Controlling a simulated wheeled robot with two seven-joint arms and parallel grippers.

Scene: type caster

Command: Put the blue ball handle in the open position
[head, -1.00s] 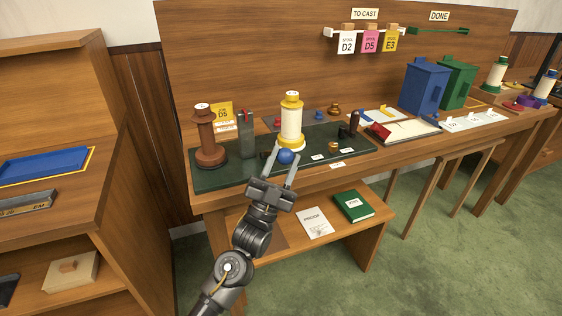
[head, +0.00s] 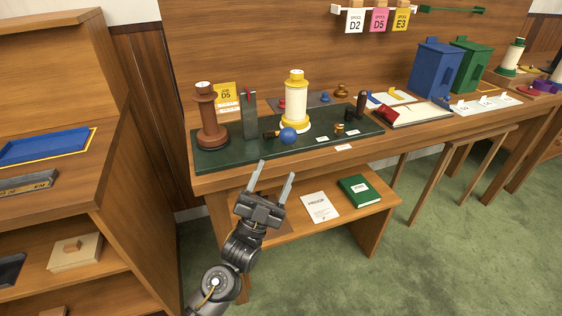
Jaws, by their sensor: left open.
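The blue ball handle (head: 288,135) is at the front of the dark green base plate, just below the yellow foot of the white and yellow column (head: 296,101). A small black part (head: 270,135) shows directly left of the ball. My left gripper (head: 275,168) is in front of the bench edge, below and left of the ball. Its two fingers are spread, with nothing between them, and it is apart from the ball. My right gripper is not in view.
A brown column (head: 210,115) and a grey upright block (head: 248,115) stand left on the green plate (head: 230,155). A dark upright handle (head: 361,104) stands at its right. A lower shelf holds a green book (head: 360,190). A wooden cabinet (head: 120,190) is at left.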

